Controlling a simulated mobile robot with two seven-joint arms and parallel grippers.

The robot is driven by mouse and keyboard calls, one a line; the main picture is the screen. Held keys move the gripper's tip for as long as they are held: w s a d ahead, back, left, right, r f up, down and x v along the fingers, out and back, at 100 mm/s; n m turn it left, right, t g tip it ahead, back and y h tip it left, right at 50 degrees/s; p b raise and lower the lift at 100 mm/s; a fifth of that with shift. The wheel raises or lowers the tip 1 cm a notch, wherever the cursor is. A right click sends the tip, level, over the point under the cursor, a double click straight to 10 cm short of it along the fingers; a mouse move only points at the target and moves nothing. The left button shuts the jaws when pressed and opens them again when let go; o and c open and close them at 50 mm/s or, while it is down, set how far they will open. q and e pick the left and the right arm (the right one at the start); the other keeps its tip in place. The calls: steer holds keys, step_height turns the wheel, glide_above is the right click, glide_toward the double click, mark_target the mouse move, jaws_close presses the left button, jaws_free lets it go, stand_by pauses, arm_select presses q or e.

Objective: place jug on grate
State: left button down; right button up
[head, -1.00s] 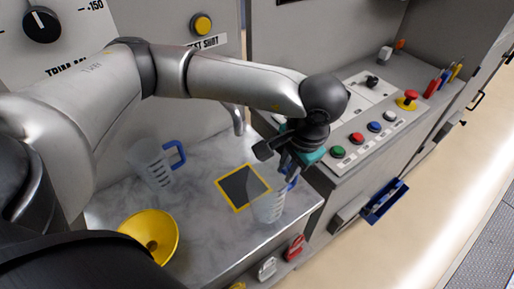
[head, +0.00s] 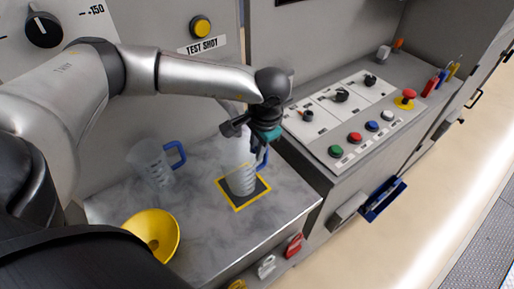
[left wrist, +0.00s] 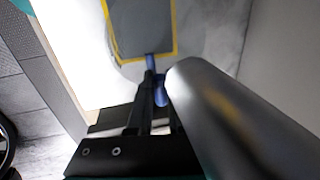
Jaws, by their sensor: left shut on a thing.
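The clear jug (head: 241,179) with a blue handle is upright over the grate, a dark square with a yellow border (head: 239,208). I cannot tell whether its base touches the grate. My left gripper (head: 263,149) is shut on the jug's handle, on its right side. In the left wrist view the blue handle (left wrist: 151,66) shows between the fingers (left wrist: 150,105), and the grate (left wrist: 140,28) lies beyond it. A second clear jug (head: 151,161) with a blue handle stands left of the grate. My right gripper is not in view.
A yellow funnel (head: 152,236) lies at the front left of the marbled counter (head: 197,216). A button panel (head: 362,118) is to the right, with a blue handle (head: 384,200) below it. The wall with a yellow test button (head: 200,27) stands behind.

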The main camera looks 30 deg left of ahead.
arm_select(q)
steer(key=shift+f, duration=0.1)
steer(key=c, duration=0.8)
jaws_free()
steer(key=shift+c, duration=0.2)
step_height(320, 180, up, 12)
steer(key=d, duration=0.2)
steer(key=shift+s, duration=0.45)
steer(key=shift+d, duration=0.2)
